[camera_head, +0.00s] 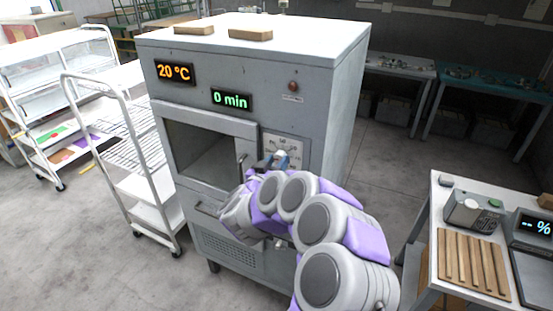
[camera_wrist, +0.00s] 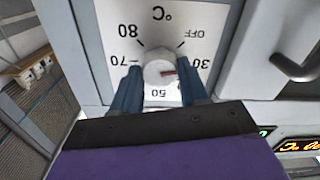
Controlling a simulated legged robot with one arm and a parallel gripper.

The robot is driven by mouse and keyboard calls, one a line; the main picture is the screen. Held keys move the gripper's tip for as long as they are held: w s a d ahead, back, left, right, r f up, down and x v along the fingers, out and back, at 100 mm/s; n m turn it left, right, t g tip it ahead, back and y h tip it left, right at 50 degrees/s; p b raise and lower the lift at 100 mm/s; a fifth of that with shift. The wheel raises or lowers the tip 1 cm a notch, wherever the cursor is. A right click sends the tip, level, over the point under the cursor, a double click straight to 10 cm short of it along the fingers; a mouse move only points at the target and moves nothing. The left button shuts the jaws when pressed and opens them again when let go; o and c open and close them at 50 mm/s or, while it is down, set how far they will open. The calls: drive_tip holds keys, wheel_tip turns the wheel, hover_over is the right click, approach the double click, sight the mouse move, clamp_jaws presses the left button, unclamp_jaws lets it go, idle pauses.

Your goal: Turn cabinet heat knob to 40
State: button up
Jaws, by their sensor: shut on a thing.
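The grey cabinet (camera_head: 310,85) stands in the middle of the head view, with an orange 20 °C display (camera_head: 175,73) and a green 0 min display (camera_head: 231,100). Its white dial plate (camera_head: 290,145) is partly hidden by my arm. In the wrist view the plate shows OFF, 30, 50, 70 and 80. The round pale heat knob (camera_wrist: 158,68) sits in the plate's middle, its red mark pointing right, near the 30 side. My gripper (camera_wrist: 160,82) has its two blue fingers on either side of the knob, shut on it. It also shows in the head view (camera_head: 274,160).
A white wire trolley (camera_head: 130,150) stands left of the cabinet. A table (camera_head: 440,200) with a slatted wooden board (camera_head: 462,262) and devices is at right. A dark handle (camera_wrist: 297,68) lies right of the dial in the wrist view.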

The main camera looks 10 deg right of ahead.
drive_tip(key=m+b, duration=0.1)
drive_tip(key=m, duration=0.2)
drive_tip(key=m+b, duration=0.1)
drive_tip(key=m, duration=0.3)
drive_tip(key=m+b, duration=0.1)
drive_tip(key=m, duration=0.3)
drive_tip(key=shift+f, duration=0.3)
drive_tip(key=shift+m, duration=0.3)
drive_tip(key=o, duration=0.9)
drive_tip(key=shift+w+a, duration=0.1)
drive_tip(key=shift+c, duration=0.2)
drive_tip(key=shift+o, duration=1)
drive_tip(key=shift+r, duration=0.15)
